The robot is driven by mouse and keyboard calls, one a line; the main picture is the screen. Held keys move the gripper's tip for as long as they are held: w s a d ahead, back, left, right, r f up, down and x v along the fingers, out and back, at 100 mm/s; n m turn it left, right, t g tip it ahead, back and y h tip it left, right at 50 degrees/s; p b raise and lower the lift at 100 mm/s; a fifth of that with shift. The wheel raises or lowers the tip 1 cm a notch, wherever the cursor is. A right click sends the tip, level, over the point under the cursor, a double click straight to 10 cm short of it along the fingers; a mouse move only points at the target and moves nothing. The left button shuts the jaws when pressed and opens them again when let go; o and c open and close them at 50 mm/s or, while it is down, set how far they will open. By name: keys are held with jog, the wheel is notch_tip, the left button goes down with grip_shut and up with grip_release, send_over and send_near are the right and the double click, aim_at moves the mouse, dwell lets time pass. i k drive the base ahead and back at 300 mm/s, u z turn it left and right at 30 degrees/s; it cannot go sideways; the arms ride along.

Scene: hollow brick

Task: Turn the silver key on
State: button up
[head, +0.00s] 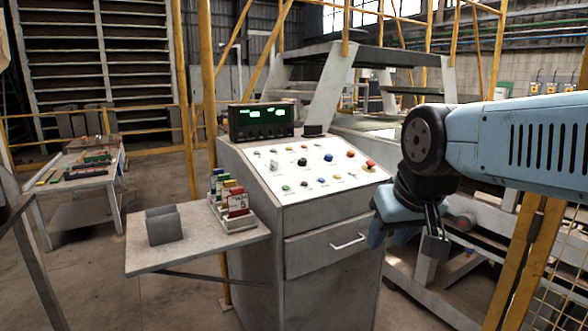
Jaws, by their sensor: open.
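The control panel (349,181) is the sloped white top of a grey cabinet in the middle of the head view. It carries several small buttons and knobs in red, yellow, blue, green and black. A small silvery part (274,165) sits at the panel's left; I cannot tell at this size whether it is the silver key or which way it is turned. My gripper (405,238) hangs pointing down, to the right of the cabinet and in front of it, apart from the panel. It is open, and I see nothing held in it.
A black display with green digits (262,121) stands on the cabinet's top. A drawer handle (348,243) sticks out in front. A side shelf (196,257) at left holds a grey holder (164,225) and a rack of coloured cards (236,224). Yellow railings (528,262) stand at right.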

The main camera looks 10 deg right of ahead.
aim_at(274, 164)
jog(key=u, duration=0.05)
jog(key=k, duration=0.65)
jog(key=u, duration=0.4)
jog(key=i, duration=1.75)
jog(key=z, duration=0.35)
